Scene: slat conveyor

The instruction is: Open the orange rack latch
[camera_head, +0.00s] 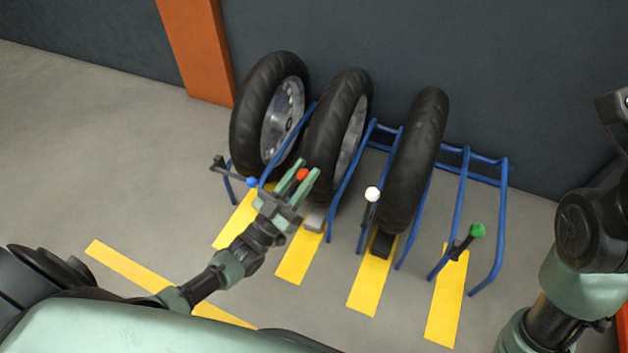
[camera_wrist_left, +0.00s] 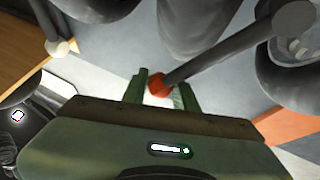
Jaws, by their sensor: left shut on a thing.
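The orange latch knob (camera_head: 302,174) is at the second bay from the left of the blue rack, in front of a wheel. My left gripper (camera_head: 299,178) has its green fingers on either side of this knob and is shut on it. In the left wrist view the orange knob (camera_wrist_left: 160,84) sits between the fingers of the left gripper (camera_wrist_left: 160,88), at the end of a dark lever (camera_wrist_left: 215,52). The lever's far end is hidden in the head view. Part of my right arm shows at the right edge of the head view, but its gripper is out of frame.
The blue rack (camera_head: 500,210) holds three wheels, and its right bay is empty. Other latches have a blue knob (camera_head: 252,182), a white knob (camera_head: 372,194) and a green knob (camera_head: 477,230). Yellow stripes (camera_head: 370,287) mark the floor. A dark wall stands behind.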

